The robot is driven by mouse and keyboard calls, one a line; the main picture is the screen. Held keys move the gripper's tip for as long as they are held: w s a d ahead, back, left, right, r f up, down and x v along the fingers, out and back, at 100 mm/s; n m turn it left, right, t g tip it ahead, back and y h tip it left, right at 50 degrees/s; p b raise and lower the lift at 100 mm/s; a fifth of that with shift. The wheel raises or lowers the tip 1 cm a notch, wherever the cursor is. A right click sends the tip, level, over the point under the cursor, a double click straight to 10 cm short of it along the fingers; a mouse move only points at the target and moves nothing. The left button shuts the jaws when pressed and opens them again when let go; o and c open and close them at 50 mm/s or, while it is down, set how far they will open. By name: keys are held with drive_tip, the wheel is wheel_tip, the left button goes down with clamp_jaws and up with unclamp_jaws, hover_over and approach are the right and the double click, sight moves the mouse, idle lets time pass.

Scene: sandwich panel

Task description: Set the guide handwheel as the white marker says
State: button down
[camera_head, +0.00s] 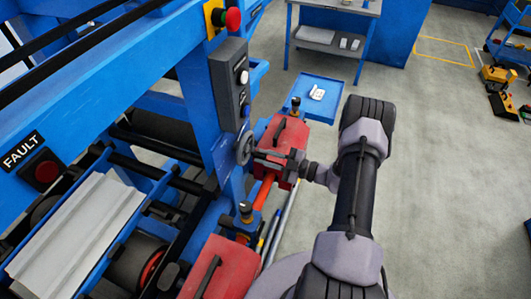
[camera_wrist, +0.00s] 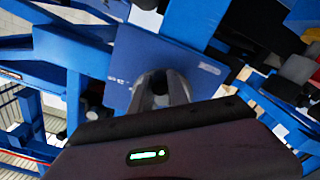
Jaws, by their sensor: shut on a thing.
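The guide handwheel (camera_head: 244,148) is a grey wheel on the side of the blue machine frame, below a dark control box. My gripper (camera_head: 257,156) reaches it from the right and is shut on its near side. In the wrist view my gripper (camera_wrist: 160,88) has its dark fingers close together in front of a blue plate (camera_wrist: 135,50). The wheel is mostly hidden there behind the fingers. Small white markings (camera_wrist: 118,80) show on the plate left of the fingers, and a small pale label (camera_wrist: 209,67) to the right. Both are too small to read, and I cannot tell which is the white marker.
A control box (camera_head: 230,82) with buttons sits just above the wheel. Red housings (camera_head: 284,137) stand close beside and below my arm. A red emergency button (camera_head: 233,18) is higher up. A blue tray (camera_head: 308,104) lies behind. Grey floor (camera_head: 450,150) to the right is free.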

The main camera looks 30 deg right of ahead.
drive_tip(key=shift+s+a+f+m, duration=0.15)
drive_tip(key=shift+s+a+m, duration=0.15)
drive_tip(key=shift+m, duration=0.7)
drive_tip(key=shift+a, duration=0.1)
drive_tip(key=c, duration=1.3)
unclamp_jaws()
drive_tip(key=shift+s, duration=0.1)
drive_tip(key=v, duration=1.7)
drive_tip(key=shift+s, duration=0.1)
